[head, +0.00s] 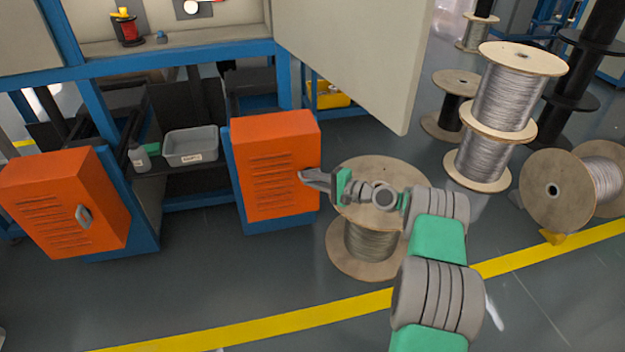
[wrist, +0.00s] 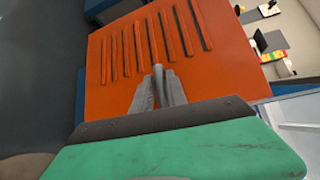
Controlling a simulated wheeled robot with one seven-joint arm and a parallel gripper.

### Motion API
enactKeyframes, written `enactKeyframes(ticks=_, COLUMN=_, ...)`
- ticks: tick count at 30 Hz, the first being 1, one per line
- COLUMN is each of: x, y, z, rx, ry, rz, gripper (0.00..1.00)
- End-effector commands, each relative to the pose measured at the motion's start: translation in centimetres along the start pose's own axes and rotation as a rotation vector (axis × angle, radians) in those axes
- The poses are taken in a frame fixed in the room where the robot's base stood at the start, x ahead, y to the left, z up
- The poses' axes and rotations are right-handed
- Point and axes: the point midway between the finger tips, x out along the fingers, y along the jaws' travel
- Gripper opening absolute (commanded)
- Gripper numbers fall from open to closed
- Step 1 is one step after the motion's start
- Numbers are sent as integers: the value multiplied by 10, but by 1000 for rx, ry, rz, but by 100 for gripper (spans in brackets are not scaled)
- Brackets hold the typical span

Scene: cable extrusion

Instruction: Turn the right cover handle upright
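The right orange cover (head: 275,165) is a slotted box door on a blue frame. It fills much of the wrist view (wrist: 115,85), where it looks turned and its dark slots show. My gripper (head: 303,176) is at the right part of this cover's front. In the wrist view its grey fingertips (wrist: 158,70) are close together against the orange face. I cannot make out the right cover's handle apart from the fingers, which hide that spot. Whether they are closed on it is unclear. The left orange cover (head: 65,205) has a grey handle (head: 84,216), slightly tilted.
A wooden cable spool (head: 362,250) stands under my forearm, right of the cover. More spools (head: 515,90) stand at the right. A grey bin (head: 190,147) and a bottle (head: 138,156) sit between the covers. A pale panel (head: 355,55) hangs above. The floor in front is clear.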

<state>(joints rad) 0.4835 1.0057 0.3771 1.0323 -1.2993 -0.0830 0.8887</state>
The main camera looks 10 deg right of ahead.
Motion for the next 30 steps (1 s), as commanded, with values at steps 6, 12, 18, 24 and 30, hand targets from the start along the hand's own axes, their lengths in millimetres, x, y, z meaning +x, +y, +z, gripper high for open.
enactKeyframes(ticks=6, x=0, y=0, z=0, rx=0, ry=0, rz=0, gripper=0)
enactKeyframes(ticks=12, x=0, y=0, z=0, rx=0, ry=1, rz=0, gripper=0)
enactKeyframes(ticks=18, x=-1, y=0, z=0, rx=0, ry=1, rz=1, gripper=0)
enactKeyframes(ticks=24, x=-1, y=-2, z=0, rx=-22, ry=7, rz=21, gripper=0)
enactKeyframes(ticks=30, x=-2, y=-5, z=0, rx=-83, ry=25, rz=85, gripper=0)
